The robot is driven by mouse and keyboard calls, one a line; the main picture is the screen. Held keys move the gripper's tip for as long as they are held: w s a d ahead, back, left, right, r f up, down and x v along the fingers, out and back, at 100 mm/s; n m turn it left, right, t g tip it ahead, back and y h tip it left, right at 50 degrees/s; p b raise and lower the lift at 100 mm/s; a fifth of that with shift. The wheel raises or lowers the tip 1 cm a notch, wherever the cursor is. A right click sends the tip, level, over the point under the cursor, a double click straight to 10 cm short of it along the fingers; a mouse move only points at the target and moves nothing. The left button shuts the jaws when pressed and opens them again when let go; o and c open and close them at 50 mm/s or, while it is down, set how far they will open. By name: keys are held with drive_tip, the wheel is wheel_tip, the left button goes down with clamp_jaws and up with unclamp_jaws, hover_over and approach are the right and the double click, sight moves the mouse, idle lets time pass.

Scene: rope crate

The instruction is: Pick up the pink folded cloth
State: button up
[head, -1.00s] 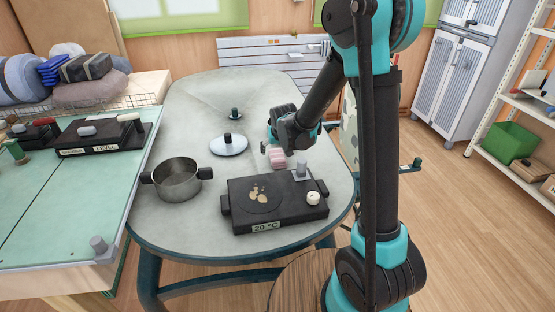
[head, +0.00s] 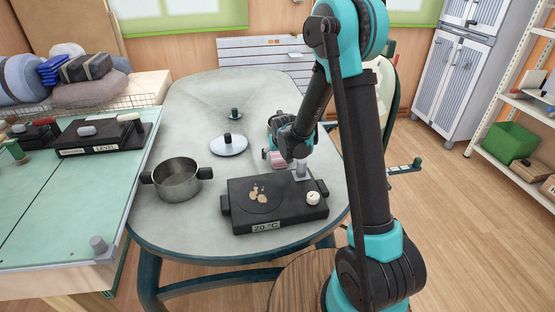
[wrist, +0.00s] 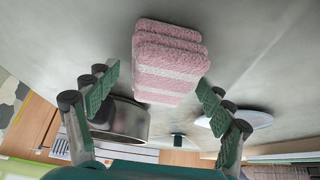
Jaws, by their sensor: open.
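The pink folded cloth (head: 277,161) lies on the grey table behind the black hot plate, partly hidden by my gripper in the head view. In the wrist view the cloth (wrist: 170,62) is a stack of pink layers with paler stripes, at the top centre. My gripper (wrist: 160,84) is open, its green-padded fingers spread to either side of the cloth's near end. No contact with the cloth shows. In the head view my gripper (head: 280,150) is right over the cloth.
The black hot plate (head: 237,212) with a grey knob post stands close in front of the cloth. A metal pot (head: 176,182) and a round lid (head: 228,149) stand to the left. The table's back part (head: 200,100) is mostly clear.

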sight(278, 154)
drive_tip(key=shift+f, duration=0.2)
idle(0.5)
drive_tip(key=c, duration=1.3)
drive_tip(key=shift+c, duration=0.2)
drive_tip(key=shift+r, duration=0.1)
wheel_tip(278, 154, up, 20)
drive_tip(key=shift+r, duration=0.15)
